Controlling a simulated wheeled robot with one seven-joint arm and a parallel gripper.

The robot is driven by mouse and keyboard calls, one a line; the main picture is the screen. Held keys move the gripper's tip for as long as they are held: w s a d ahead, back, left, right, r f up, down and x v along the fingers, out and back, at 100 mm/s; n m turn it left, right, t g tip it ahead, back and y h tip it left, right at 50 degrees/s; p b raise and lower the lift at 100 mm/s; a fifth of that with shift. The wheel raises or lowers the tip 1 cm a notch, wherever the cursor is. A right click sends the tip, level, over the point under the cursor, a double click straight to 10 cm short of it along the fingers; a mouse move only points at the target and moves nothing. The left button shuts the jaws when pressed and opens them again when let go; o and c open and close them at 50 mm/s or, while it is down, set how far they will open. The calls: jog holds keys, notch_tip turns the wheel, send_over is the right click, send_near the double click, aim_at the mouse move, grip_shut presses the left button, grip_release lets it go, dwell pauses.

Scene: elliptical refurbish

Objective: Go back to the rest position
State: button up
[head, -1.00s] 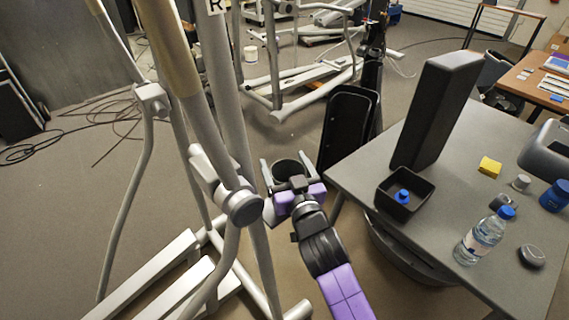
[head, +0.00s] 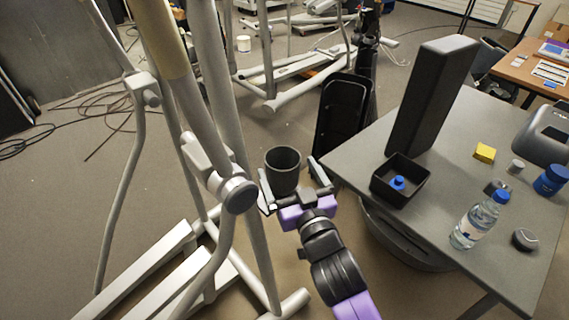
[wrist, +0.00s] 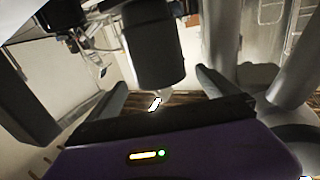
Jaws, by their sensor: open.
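My gripper (head: 290,178) is open, in the middle of the head view, between the grey elliptical frame and the grey table. Its two fingers are spread apart with nothing gripped between them. In the wrist view the fingers (wrist: 160,95) also stand wide apart. A dark grey open-topped cylindrical container (head: 283,160) shows just past the fingertips in the head view. A dark cylinder also shows beyond the fingers in the wrist view (wrist: 153,48). I cannot tell how far it is from them.
The elliptical frame (head: 237,194) stands close on the left. The table (head: 455,150) at right holds a tall black block (head: 430,95), a black tray (head: 385,190) with a blue-topped item, a bottle (head: 478,222) and a yellow sponge (head: 485,152). Cables (head: 110,120) lie on the floor at left.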

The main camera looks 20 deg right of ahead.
jog(key=shift+s, duration=0.25)
dwell(0.3)
jog(key=s+f+n+g+y, duration=0.1)
jog(key=s+f, duration=0.3)
jog(key=s, duration=1)
jog(key=s+f+g, duration=0.1)
jog(key=s+f, duration=0.3)
jog(key=s, duration=1.1)
jog(key=s+r+g, duration=0.1)
jog(key=s+r, duration=0.3)
jog(key=s, duration=0.5)
jog(key=shift+s+d, duration=0.2)
jog(key=shift+s, duration=0.1)
